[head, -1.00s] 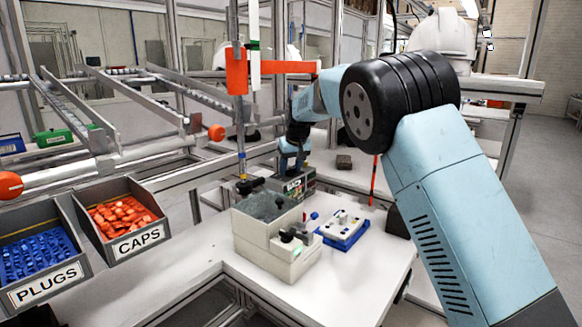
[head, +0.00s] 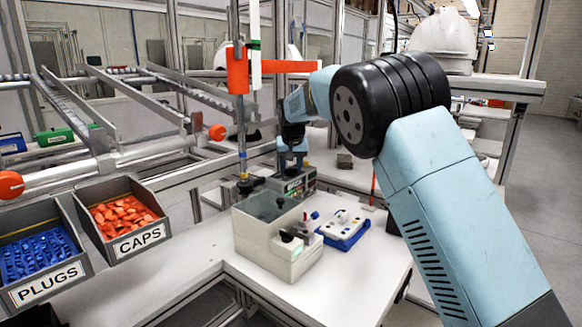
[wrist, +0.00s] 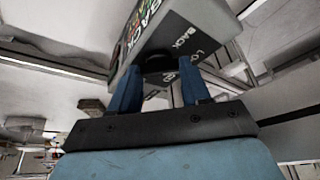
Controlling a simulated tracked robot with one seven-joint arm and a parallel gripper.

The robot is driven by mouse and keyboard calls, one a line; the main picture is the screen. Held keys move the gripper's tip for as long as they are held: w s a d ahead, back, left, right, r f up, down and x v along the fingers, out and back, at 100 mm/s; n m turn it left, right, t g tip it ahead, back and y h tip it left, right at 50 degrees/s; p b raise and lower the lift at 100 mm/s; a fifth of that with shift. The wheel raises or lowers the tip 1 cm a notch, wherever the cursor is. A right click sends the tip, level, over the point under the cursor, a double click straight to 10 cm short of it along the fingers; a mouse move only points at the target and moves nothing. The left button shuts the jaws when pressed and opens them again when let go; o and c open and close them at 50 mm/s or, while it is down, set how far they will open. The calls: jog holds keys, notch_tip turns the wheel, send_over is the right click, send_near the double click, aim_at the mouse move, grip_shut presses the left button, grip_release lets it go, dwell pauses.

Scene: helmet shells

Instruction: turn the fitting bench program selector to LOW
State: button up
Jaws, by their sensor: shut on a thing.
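The selector unit, a grey box with a dark face and coloured lettering (head: 299,187), stands at the back of the white bench. In the wrist view the same box (wrist: 190,28) fills the top, with BACK and part of a word starting LO legible. The dark selector knob (wrist: 158,63) sits between the blue fingers of my gripper (wrist: 160,82), which is shut on it. In the head view my gripper (head: 291,160) is at the box from above; the knob is hidden there. Its pointer direction cannot be made out.
A grey-white open container (head: 265,245) stands in front of the box. A blue and white tray with small parts (head: 344,230) is to its right. Bins of plugs (head: 40,262) and caps (head: 125,220) are at left. An orange-red hanging fixture (head: 237,72) is close to my arm.

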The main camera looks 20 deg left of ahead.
jog(key=o, duration=1.1)
jog(key=shift+c, duration=0.2)
jog(key=v, duration=1.3)
jog(key=shift+r, duration=0.25)
jog(key=shift+s+d, duration=0.1)
jog(key=shift+s, duration=0.1)
jog(key=shift+c, duration=0.4)
